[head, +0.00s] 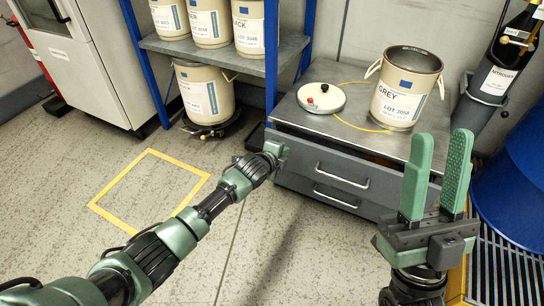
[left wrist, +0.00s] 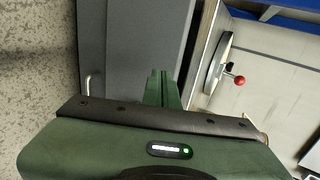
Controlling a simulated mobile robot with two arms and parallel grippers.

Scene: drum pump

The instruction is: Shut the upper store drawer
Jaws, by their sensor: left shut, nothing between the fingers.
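The upper store drawer (head: 318,162) is the top grey drawer of a low steel-topped cabinet. Its front stands out from under the top, with a dark gap behind its upper edge. Its bar handle (head: 342,177) faces the floor side. My left gripper (head: 279,150) is shut and empty at the left end of this drawer front. In the left wrist view the closed fingertips (left wrist: 164,76) point at the drawer front (left wrist: 135,45), beside its handle (left wrist: 93,85); I cannot tell whether they touch. My right gripper (head: 440,150) is open and empty, fingers upward, right of the drawer.
The lower drawer (head: 320,189) looks closed. On the cabinet top (head: 345,110) stand a GREY drum (head: 405,95) and a round lid (head: 321,97) with a red knob and yellow cord. A blue-post shelf (head: 270,60) with drums stands left. A yellow floor square (head: 150,190) is empty.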

